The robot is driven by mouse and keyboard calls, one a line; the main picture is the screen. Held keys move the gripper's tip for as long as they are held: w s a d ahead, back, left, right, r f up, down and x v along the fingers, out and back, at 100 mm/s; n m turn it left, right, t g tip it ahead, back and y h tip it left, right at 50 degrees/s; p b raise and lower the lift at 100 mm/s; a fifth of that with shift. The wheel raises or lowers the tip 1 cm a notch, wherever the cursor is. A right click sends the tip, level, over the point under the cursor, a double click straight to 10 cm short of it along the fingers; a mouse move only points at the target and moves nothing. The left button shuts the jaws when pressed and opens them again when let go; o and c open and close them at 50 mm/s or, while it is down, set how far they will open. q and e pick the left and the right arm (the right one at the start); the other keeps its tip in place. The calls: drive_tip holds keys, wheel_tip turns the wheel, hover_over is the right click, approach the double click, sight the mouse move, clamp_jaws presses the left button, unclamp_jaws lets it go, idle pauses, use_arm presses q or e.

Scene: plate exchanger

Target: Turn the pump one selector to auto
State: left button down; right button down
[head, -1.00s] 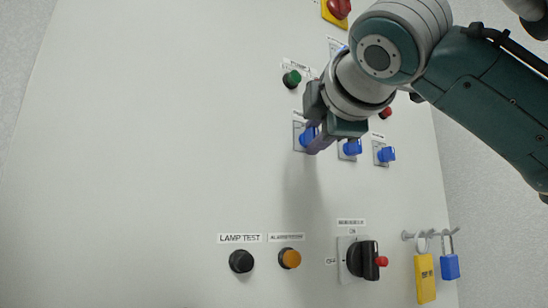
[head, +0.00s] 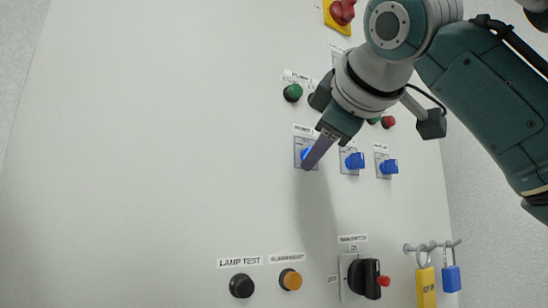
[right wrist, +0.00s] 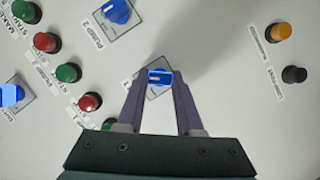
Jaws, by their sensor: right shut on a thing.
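The pump one selector is the blue knob (head: 304,153) on a grey plate, under a label that reads as pump 1, leftmost of three in the head view. My right gripper (head: 310,163) is at this knob, its purple fingers seen nearly edge-on and covering part of it. In the right wrist view the knob (right wrist: 160,78) sits between the two fingertips, and the gripper is shut on it. The position marks around the knob are too small or hidden to read. My left gripper is not in view.
Two more blue selectors, a middle one (head: 354,161) and a right one (head: 388,167), stand close by. A green button (head: 292,93) is above. A black rotary switch (head: 364,279), an orange button (head: 290,279) and hanging padlocks (head: 451,279) are below. The panel's left side is bare.

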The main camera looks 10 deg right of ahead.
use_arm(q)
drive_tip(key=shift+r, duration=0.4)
use_arm(e)
drive_tip(key=shift+m+g, duration=0.3)
drive_tip(key=shift+m, duration=0.2)
use_arm(q)
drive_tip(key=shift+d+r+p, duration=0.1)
drive_tip(key=shift+p, duration=0.2)
use_arm(e)
drive_tip(key=shift+d+f, duration=0.1)
drive_tip(key=c, duration=0.6)
unclamp_jaws()
drive_tip(key=shift+o, duration=0.2)
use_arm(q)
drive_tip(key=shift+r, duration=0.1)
use_arm(e)
drive_tip(key=shift+r, duration=0.2)
